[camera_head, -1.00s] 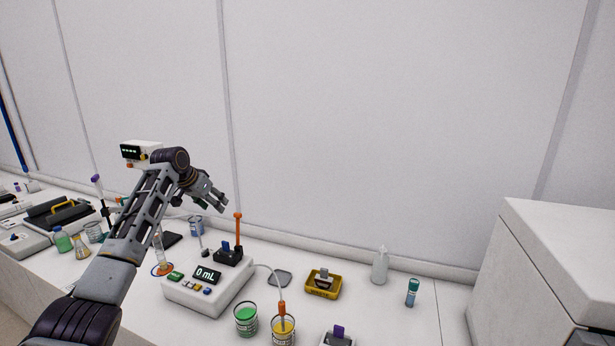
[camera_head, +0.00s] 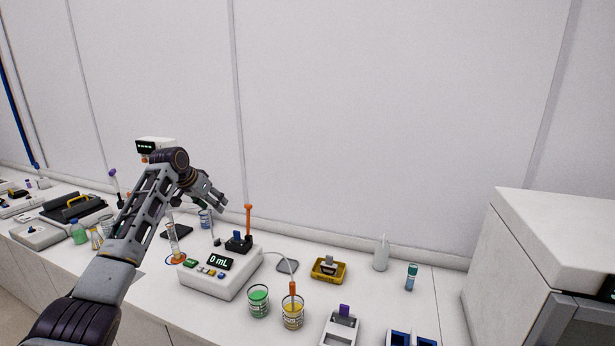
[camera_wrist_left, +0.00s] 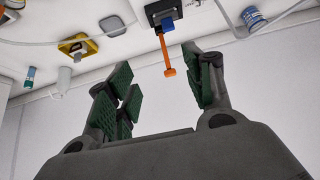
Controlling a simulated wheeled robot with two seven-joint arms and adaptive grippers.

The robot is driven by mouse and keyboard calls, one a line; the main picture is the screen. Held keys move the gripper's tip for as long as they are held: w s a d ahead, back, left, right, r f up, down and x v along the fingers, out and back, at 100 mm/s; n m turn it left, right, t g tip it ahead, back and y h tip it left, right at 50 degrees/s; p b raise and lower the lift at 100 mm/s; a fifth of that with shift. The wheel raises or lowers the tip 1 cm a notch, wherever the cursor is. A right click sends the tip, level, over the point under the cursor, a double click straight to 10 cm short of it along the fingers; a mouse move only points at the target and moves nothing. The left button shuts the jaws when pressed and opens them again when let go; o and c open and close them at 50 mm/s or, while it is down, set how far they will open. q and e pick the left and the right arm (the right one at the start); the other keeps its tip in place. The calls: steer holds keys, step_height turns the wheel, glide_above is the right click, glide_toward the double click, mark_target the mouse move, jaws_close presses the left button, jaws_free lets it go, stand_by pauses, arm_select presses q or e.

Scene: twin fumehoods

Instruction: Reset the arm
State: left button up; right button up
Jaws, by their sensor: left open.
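My left arm comes in from the left in the head view and is raised above the bench. Its left gripper (camera_head: 218,200) is open and empty, in the air to the left of an upright orange rod in the picture. In the left wrist view the two green-padded fingers of the gripper (camera_wrist_left: 160,92) stand wide apart. The orange rod (camera_wrist_left: 165,55) shows between and beyond them, with nothing in the grip. My right gripper is in neither view.
A white device (camera_head: 222,276) reading "0 mL" stands below the gripper. Green (camera_head: 258,301) and yellow (camera_head: 293,312) beakers stand in front of it. A yellow tray (camera_head: 328,269), a white bottle (camera_head: 381,254) and a capped vial (camera_head: 411,277) stand right. A white cabinet (camera_head: 550,240) bounds the right side.

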arm_select(q)
steer(key=s+d+f+g, duration=0.1)
steer(key=s+d+f, duration=0.2)
steer(key=s+f, duration=0.45)
steer(key=s+d+f, duration=0.3)
steer(key=s+f, duration=0.2)
steer(key=f, duration=0.5)
steer(key=s+d+f+g, duration=0.1)
steer(key=s+d+f, duration=0.3)
steer(key=s+f, duration=0.4)
steer(key=s+f+n+g+y, duration=0.1)
steer(key=s+f, duration=0.2)
steer(key=s, duration=1.2)
steer(key=s+f+n+y, duration=0.1)
steer(key=s+f, duration=0.2)
steer(key=s, duration=1.3)
step_height(320, 180, down, 34)
steer(key=s+g+b, duration=0.1)
steer(key=s+b, duration=0.1)
steer(key=s+a+f+g+b, duration=0.1)
steer(key=s+a+f, duration=0.1)
steer(key=s+f, duration=0.9)
steer(key=s+a+f+b, duration=0.1)
steer(key=s+a+f, duration=0.1)
steer(key=s+f, duration=0.9)
steer(key=shift+s+a+f+g, duration=0.15)
steer(key=shift+a+f+g, duration=0.25)
